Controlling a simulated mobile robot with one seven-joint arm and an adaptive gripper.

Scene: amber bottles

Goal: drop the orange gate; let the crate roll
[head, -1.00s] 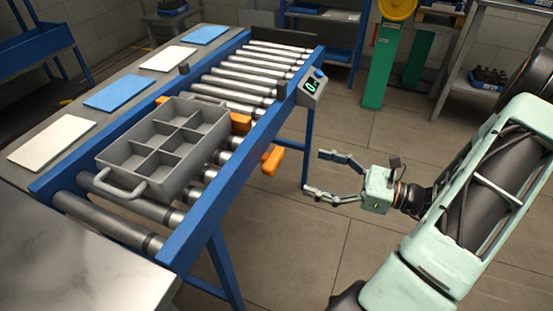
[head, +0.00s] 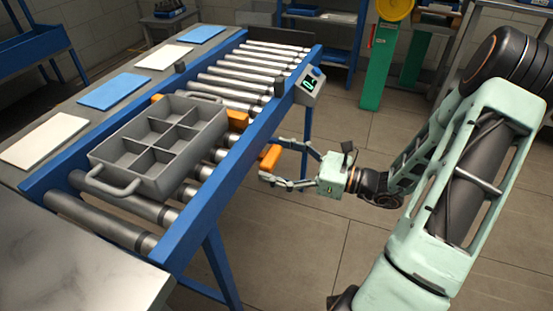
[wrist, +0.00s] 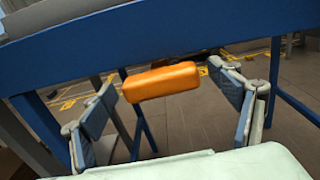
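The orange gate (head: 237,118) shows as a bar across the rollers behind the crate. Its orange handle (head: 270,157) sticks out past the conveyor's blue side rail. The grey divided crate (head: 160,143) sits on the rollers, its compartments empty, up against or close to the gate; I cannot tell if they touch. My gripper (head: 270,161) is open beside the rail, with its fingers reaching to either side of the handle. In the wrist view the handle (wrist: 161,82) lies between the spread fingers, with gaps on both sides.
The roller conveyor (head: 240,88) runs away clear beyond the gate. A small display box (head: 308,85) is mounted on the near rail. Blue and white mats (head: 114,91) lie along the far side. A metal table (head: 75,255) stands at the lower left.

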